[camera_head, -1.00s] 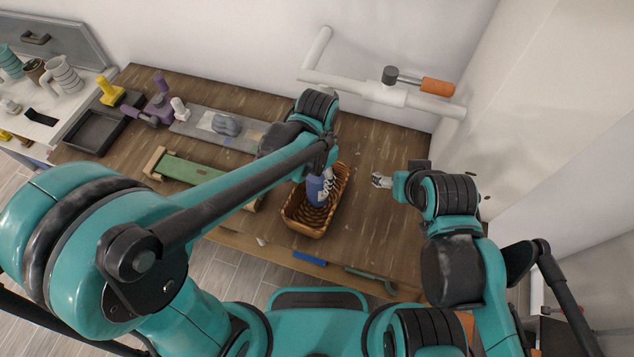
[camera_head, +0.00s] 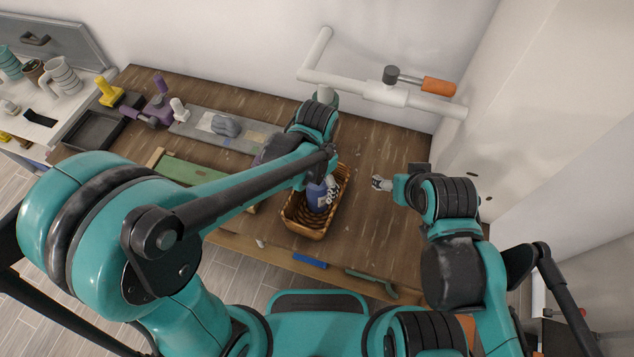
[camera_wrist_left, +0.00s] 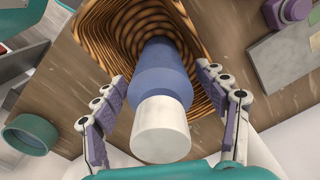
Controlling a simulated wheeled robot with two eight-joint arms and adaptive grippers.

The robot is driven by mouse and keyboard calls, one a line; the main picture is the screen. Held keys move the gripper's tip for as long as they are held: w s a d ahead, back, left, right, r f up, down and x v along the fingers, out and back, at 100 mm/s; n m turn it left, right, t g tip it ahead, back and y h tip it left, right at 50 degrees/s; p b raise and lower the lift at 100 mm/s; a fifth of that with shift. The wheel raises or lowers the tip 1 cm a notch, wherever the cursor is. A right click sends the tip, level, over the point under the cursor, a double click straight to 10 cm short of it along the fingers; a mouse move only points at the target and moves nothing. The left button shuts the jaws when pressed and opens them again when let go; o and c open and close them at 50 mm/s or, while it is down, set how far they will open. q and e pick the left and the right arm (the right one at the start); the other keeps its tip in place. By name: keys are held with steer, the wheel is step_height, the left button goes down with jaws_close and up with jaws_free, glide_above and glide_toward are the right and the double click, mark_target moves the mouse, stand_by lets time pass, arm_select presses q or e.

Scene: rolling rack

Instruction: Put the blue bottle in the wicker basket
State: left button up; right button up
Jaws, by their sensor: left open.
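The blue bottle (camera_head: 316,196) with a white cap is inside the wicker basket (camera_head: 303,224) on the wooden bench. In the left wrist view the bottle (camera_wrist_left: 162,72) points its cap at the camera, and the basket's woven wall (camera_wrist_left: 103,32) surrounds its far part. My left gripper (camera_head: 328,187) is over the basket at the bottle's top. In the wrist view its fingers (camera_wrist_left: 162,90) are spread on both sides of the bottle, with gaps visible. My right gripper (camera_head: 381,183) is over the bench to the right of the basket; its jaw state is too small to tell.
A green-topped wooden piece (camera_head: 190,170) and a grey board (camera_head: 205,126) lie left of the basket. A black tray (camera_head: 92,131) is farther left. A pipe with an orange-handled tool (camera_head: 438,86) runs along the back wall. Bench right of the basket is mostly clear.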

arm_select(q)
step_height(320, 180, up, 12)
steer(key=p, duration=0.3)
steer(key=shift+r, duration=0.15)
steer(key=s+a+n+t, duration=0.2)
steer(key=a+n+t, duration=0.1)
steer(key=a, duration=0.6)
steer(key=s+a+r+n+t, duration=0.1)
steer(key=s+a+n+t, duration=0.2)
steer(key=a+n, duration=0.3)
steer(key=a+t, duration=0.1)
steer(key=a, duration=0.1)
steer(key=shift+a+r, duration=0.3)
steer(key=shift+a, duration=0.05)
